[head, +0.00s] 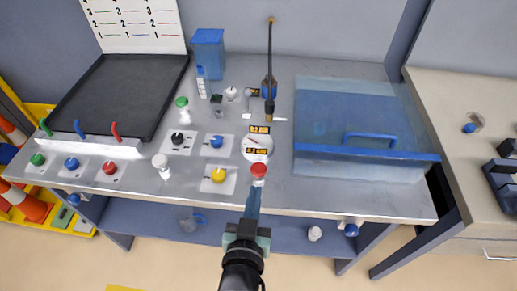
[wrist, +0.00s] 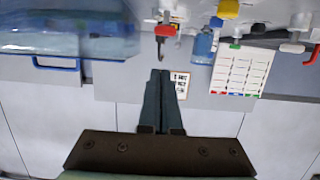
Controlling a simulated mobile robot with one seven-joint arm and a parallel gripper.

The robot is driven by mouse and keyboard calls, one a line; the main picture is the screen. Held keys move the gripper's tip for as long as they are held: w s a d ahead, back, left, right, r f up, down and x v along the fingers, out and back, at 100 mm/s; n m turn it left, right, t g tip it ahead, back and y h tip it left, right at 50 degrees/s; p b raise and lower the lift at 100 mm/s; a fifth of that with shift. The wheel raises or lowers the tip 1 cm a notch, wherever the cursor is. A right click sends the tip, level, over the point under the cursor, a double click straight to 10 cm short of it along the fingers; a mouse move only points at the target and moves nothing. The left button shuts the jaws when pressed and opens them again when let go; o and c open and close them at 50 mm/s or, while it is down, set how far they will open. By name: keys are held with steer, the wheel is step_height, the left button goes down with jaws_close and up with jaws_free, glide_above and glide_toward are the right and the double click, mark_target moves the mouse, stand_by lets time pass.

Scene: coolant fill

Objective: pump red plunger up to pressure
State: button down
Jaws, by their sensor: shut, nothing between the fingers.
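The red plunger (head: 259,170) has a round red knob and stands at the bench's front edge, below a round white gauge (head: 250,143) with small dark displays. My gripper (head: 253,190) is shut and empty, its fingertips just in front of and near the red knob in the head view; I cannot tell whether they touch. In the wrist view the shut fingers (wrist: 160,73) point up the picture, and a red knob (wrist: 164,30) shows beyond their tips, apart from them in the picture. The plunger's lower part is hidden in the head view.
A yellow knob (head: 218,175) and a blue knob (head: 216,141) sit left of the plunger. A lidded blue tank (head: 350,120) stands to the right. A black tray (head: 120,95) and several coloured levers are at left. A blue container (head: 208,50) stands behind.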

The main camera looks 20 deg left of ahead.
steer(key=r+p, duration=0.1)
steer(key=p, duration=0.4)
steer(key=r+p, duration=0.1)
steer(key=p, duration=0.4)
steer(key=shift+s+a+r+p, duration=0.1)
steer(key=shift+s+r+p, duration=0.1)
steer(key=shift+r+p, duration=0.1)
steer(key=shift+f, duration=0.1)
glide_above(258, 171)
steer(key=s, duration=0.1)
step_height(258, 171, down, 2)
steer(key=f, duration=0.1)
steer(key=f+b, duration=0.2)
steer(key=b, duration=0.1)
steer(key=shift+s+d, duration=0.1)
steer(key=shift+d, duration=0.15)
steer(key=shift+f+b, duration=0.75)
steer(key=shift+b, duration=0.05)
